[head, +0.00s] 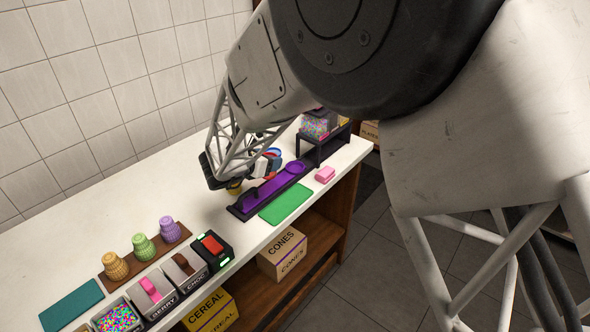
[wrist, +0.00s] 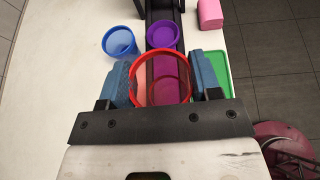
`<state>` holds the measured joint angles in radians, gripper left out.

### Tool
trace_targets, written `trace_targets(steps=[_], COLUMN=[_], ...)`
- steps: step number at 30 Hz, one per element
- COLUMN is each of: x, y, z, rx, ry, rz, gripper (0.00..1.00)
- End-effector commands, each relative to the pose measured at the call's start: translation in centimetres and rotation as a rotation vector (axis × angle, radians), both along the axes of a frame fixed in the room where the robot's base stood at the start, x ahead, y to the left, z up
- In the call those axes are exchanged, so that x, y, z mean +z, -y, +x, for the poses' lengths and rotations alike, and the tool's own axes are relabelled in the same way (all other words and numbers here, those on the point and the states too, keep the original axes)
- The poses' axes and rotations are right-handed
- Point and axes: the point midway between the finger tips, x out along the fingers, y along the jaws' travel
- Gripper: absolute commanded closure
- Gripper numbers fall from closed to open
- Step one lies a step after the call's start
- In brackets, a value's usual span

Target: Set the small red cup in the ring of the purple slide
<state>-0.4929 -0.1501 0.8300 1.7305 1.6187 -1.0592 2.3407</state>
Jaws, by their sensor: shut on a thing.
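The small red cup (wrist: 161,96) is between the two blue fingers of my gripper (wrist: 161,84), which is shut on it; its open top faces the wrist camera. The purple slide (head: 260,194) lies on the white counter, with its round ring (head: 292,168) at the far end. In the wrist view the ring (wrist: 163,35) is ahead of the red cup, and the cup is over the slide's track. The cup is apart from the ring in that view. In the head view my gripper (head: 268,168) is beside the slide, and the cup is mostly hidden.
A blue cup (wrist: 120,43) stands left of the ring. A green mat (head: 286,204) and a pink block (head: 325,174) lie on the other side. A dark stand (head: 323,147) with a sprinkle-filled container is just past the ring. Topping bins (head: 155,292) stand at the near left.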

Motion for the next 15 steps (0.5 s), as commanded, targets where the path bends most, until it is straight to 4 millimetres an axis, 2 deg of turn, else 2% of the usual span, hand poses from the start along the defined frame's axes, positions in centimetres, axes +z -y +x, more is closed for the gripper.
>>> trace_targets(steps=[9,15], x=[-0.6,-0.7], y=[5.9,9.0], z=[-2.5,-4.3], rx=[-0.222,-0.342], ry=[-0.002,0.000], rz=[-0.006,-0.009], gripper=[0.64,0.64])
